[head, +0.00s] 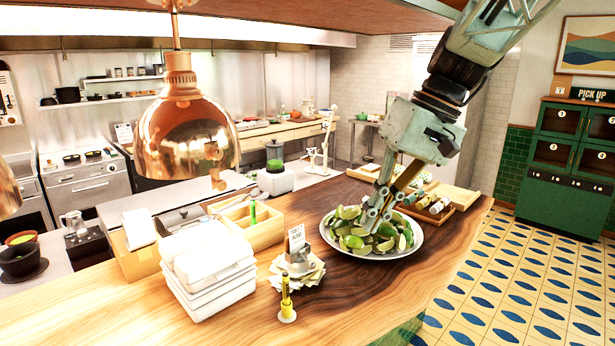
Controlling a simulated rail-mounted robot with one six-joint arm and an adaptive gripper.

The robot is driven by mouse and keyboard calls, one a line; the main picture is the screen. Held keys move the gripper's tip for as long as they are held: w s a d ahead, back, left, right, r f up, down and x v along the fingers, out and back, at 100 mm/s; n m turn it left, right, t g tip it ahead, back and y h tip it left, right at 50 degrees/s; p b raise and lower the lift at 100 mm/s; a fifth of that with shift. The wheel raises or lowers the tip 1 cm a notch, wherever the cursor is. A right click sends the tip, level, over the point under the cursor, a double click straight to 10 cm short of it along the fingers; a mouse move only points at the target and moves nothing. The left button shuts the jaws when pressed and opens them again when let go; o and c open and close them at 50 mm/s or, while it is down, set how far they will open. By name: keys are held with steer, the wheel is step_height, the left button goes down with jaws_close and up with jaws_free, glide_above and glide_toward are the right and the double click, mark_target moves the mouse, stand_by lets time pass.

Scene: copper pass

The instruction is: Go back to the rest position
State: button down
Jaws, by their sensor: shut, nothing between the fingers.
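My gripper (373,222) comes down from the upper right in the head view. It is shut and holds nothing. Its fingertips are over a wide pale plate (408,247) heaped with lime wedges (350,213). The fingers hide some of the wedges, and I cannot tell whether the tips touch them. The plate stands on the wooden counter (400,285), near its right edge.
A copper heat lamp (183,130) hangs at the left. Stacked white containers (208,268), a ticket spike with papers (297,265) and a yellow marker (286,300) stand left of the plate. A wooden tray (440,215) with rolls lies behind it. The counter's front right is clear.

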steer(key=s+d+m+t+h, duration=0.1)
steer(key=s+d, duration=0.1)
steer(key=s, duration=0.8)
steer(key=s+d+f+t+h, duration=0.1)
steer(key=s+d+h, duration=0.1)
steer(key=s, duration=0.9)
steer(key=s+d+m+t+h, duration=0.1)
steer(key=s+d, duration=0.2)
steer(key=s, duration=0.8)
steer(key=shift+s+d+f+m, duration=0.25)
steer(key=shift+d+m, duration=0.05)
steer(key=shift+d, duration=0.1)
